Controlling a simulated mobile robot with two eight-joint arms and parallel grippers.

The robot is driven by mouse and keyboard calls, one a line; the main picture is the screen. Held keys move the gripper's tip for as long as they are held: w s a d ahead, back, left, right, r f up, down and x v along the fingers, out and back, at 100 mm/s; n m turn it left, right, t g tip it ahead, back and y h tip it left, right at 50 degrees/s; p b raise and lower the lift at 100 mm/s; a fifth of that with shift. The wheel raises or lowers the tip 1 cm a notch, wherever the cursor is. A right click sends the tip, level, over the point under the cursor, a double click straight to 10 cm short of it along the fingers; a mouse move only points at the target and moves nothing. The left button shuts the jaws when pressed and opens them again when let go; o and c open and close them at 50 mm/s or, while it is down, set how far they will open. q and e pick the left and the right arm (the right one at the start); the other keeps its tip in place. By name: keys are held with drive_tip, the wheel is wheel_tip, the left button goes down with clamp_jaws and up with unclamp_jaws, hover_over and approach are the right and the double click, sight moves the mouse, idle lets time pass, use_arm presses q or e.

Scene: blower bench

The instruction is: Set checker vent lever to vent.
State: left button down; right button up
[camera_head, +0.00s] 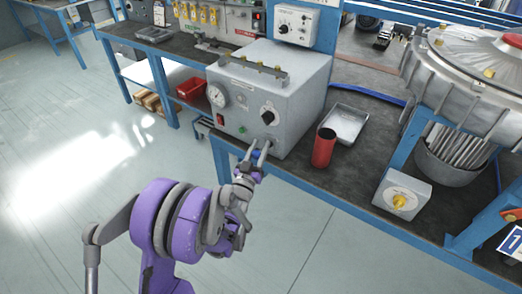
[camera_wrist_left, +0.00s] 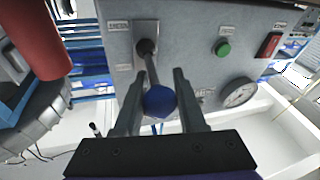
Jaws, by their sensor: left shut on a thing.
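The checker (camera_head: 285,85) is a grey box on the dark bench, with a gauge, a black knob and a green button on its front. Its vent lever is a dark metal rod with a blue ball knob (camera_wrist_left: 159,101), coming out of a slot plate (camera_wrist_left: 147,44) in the left wrist view. Small labels sit by the plate, too small to read surely. My left gripper (camera_wrist_left: 158,98) is shut on the blue knob, a finger on each side. In the head view the gripper (camera_head: 257,155) is at the checker's lower front. My right gripper is not in view.
A red can (camera_head: 323,148) stands right of the checker, near the bench's front edge, and looms at upper left in the left wrist view. A metal tray (camera_head: 345,123) lies behind it. A grey box with a yellow knob (camera_head: 402,195) stands farther right. Floor in front is clear.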

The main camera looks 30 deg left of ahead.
use_arm(q)
wheel_tip(320, 180, down, 3)
drive_tip(key=n+t+y+b, duration=0.1)
drive_tip(key=t+b, duration=0.1)
drive_tip(key=b, duration=0.1)
drive_tip(key=n+t+y+b, duration=0.1)
drive_tip(key=t+b, duration=0.1)
drive_tip(key=b, duration=0.1)
drive_tip(key=shift+s+r, duration=0.1)
drive_tip(key=shift+f+n+t+y+b, duration=0.2)
drive_tip(key=shift+n+t+y+b, duration=0.3)
drive_tip(key=shift+t+y+b, duration=0.4)
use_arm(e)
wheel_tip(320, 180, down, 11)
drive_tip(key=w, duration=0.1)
use_arm(q)
drive_tip(key=shift+c, duration=2.4)
unclamp_jaws()
drive_tip(key=b, duration=0.2)
approach(259, 155)
drive_tip(key=f, duration=0.1)
drive_tip(key=w+a+f, duration=0.1)
drive_tip(key=w+f, duration=0.1)
drive_tip(key=f, duration=0.1)
drive_tip(key=shift+w+a, duration=0.2)
drive_tip(key=shift+a, duration=0.15)
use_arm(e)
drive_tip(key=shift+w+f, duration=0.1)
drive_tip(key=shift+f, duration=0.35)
